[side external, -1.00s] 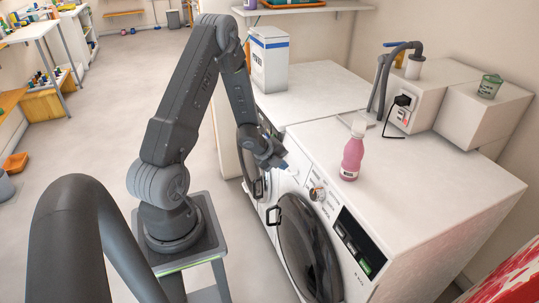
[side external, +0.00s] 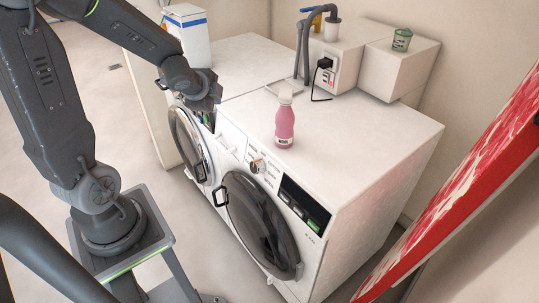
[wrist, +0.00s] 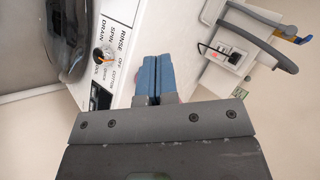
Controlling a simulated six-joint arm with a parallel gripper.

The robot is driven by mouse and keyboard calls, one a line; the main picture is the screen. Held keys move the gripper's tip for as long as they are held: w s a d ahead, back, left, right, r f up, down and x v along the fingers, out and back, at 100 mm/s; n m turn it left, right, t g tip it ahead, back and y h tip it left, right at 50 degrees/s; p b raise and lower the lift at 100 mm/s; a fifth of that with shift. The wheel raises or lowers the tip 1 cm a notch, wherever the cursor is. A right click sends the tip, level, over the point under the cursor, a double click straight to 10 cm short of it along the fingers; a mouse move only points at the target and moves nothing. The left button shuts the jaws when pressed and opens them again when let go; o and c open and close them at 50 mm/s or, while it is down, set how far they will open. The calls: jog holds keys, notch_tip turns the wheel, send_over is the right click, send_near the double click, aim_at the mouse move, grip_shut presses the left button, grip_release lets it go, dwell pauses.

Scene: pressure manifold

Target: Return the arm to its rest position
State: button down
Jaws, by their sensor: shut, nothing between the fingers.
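My gripper (wrist: 155,70) shows in the wrist view with its two blue fingers together and nothing between them. In the side external view my gripper (side external: 207,98) is raised near the front top edges of the two washers, left of the pink bottle (side external: 285,122). The fingertips are hard to make out there. The bottle stands upright on the near washer (side external: 350,135), apart from my gripper. The washer's dial (side external: 257,166) also shows in the wrist view (wrist: 98,55), left of the fingers.
A white box (side external: 187,38) stands on the far washer (side external: 250,70). A red and white panel (side external: 470,170) is at the right. Round door handles stick out in front.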

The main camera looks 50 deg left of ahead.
jog(key=s+d+r+n+h, duration=0.1)
jog(key=s+d+r+n, duration=0.2)
jog(key=d, duration=0.4)
jog(key=s+d+r+n+g+h, duration=0.1)
jog(key=s+d+r+n+h, duration=0.1)
jog(key=s+d, duration=0.4)
jog(key=s+d+r+n+h, duration=0.1)
jog(key=s+d+r+n, duration=0.3)
jog(key=d, duration=0.4)
jog(key=shift+s+r+n+g+h, duration=0.3)
jog(key=shift+r+n+g+h, duration=0.1)
jog(key=shift+r, duration=0.4)
jog(key=c, duration=1.8)
grip_release()
